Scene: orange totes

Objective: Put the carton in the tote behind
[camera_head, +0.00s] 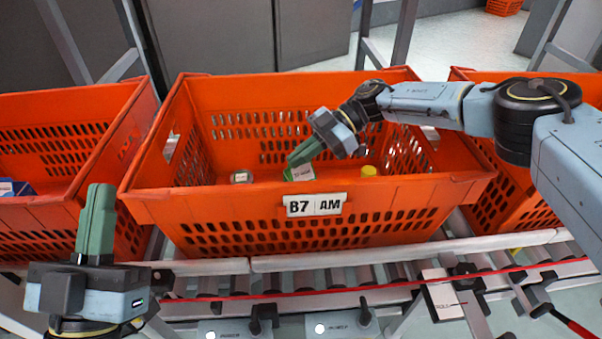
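A small white carton (300,173) with dark print shows inside the middle orange tote (240,203), which is labelled B7 AM. My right gripper (303,155) reaches down into this tote from the right. Its green fingers are right at the carton and overlap it in the picture. I cannot tell whether they are closed on it or only beside it. My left gripper (97,215) is at the lower left, outside the middle tote, with its green fingers pointing up. It holds nothing visible, and its fingers overlap in this view, so their gap is hidden.
A yellow-capped item (369,171) and a small grey-lidded item (241,177) also sit in the middle tote. Orange totes stand to the left (60,200) and right (515,205); the left one holds a blue box (14,188). A roller conveyor rail (330,259) runs along the front.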

